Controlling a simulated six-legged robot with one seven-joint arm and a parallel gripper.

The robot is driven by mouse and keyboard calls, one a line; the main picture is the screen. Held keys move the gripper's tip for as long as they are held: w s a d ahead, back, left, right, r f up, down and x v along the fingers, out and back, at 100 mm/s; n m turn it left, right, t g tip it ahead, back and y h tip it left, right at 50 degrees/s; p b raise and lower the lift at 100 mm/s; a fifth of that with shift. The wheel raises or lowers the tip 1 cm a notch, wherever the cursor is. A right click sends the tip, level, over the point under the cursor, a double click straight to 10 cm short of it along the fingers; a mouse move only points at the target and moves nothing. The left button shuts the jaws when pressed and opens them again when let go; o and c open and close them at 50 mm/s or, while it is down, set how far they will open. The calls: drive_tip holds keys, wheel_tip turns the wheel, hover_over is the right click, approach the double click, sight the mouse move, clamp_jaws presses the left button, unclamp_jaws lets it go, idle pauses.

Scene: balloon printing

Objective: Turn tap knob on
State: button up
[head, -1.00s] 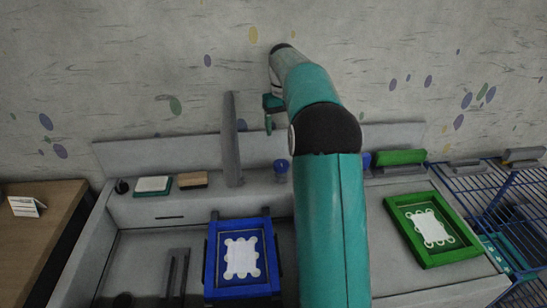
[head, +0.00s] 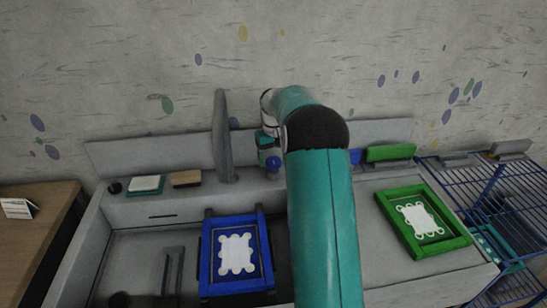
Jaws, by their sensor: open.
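The grey tap (head: 223,140) stands upright at the back of the sink unit. A blue knob (head: 273,164) is on the ledge just right of the tap. My gripper (head: 268,148), teal and small in view, is directly above the blue knob and close to it. The jaws are open, with nothing seen held between them. My arm hides the ledge to the right of the knob, and I cannot tell whether the fingers touch it.
A blue frame (head: 205,262) with a white print lies over the basin. A green frame (head: 452,244) lies on the counter at right. A green block (head: 390,152), a sponge-like block (head: 186,178) and a blue wire rack (head: 490,185) are nearby. A wooden table (head: 45,225) is at left.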

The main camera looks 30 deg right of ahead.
drive_tip(key=shift+w+d+f, duration=0.1)
drive_tip(key=shift+w+f, duration=0.1)
drive_tip(key=shift+f, duration=0.05)
drive_tip(key=shift+s+r, duration=0.15)
drive_tip(key=shift+s, duration=0.05)
drive_tip(key=shift+c, duration=1.4)
drive_tip(key=shift+w, duration=0.1)
drive_tip(key=c, duration=0.7)
